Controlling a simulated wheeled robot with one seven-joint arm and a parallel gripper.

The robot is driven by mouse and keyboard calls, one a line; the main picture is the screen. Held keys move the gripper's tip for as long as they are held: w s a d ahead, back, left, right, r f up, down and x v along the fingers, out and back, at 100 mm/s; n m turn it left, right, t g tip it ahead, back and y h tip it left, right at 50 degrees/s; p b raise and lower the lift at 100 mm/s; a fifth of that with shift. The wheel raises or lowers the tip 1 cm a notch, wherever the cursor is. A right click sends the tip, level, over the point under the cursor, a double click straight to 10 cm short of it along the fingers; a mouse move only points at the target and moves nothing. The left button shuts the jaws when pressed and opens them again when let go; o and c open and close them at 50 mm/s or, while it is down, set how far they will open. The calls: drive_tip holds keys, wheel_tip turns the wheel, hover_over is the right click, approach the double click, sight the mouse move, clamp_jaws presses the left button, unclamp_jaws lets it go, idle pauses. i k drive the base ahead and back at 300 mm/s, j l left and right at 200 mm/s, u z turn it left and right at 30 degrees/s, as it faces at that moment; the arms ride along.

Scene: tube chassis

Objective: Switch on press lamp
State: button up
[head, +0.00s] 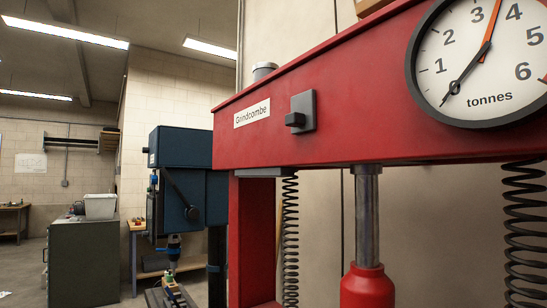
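A red press (340,90) fills the right side of the head view. A grey switch plate (306,104) is on the front of its top beam, and a dark stubby lever (295,119) sticks out from its lower part. I cannot tell from its shape whether the switch is on or off. No lamp that I can pick out as the press lamp shows, and no lit glow is seen on the press. My gripper is not in view.
A round tonnes gauge (500,65) sits right of the switch. A white "Grindcombe" label (252,113) is on its left. Below hang a ram (367,215) and black springs (290,235). A blue drill press (185,175) and dark cabinet (85,260) stand left; some floor there is open.

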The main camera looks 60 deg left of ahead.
sight(294, 119)
drive_tip(key=j+u, duration=0.1)
drive_tip(key=u, duration=0.25)
drive_tip(key=j+u, duration=0.1)
drive_tip(key=u, duration=0.25)
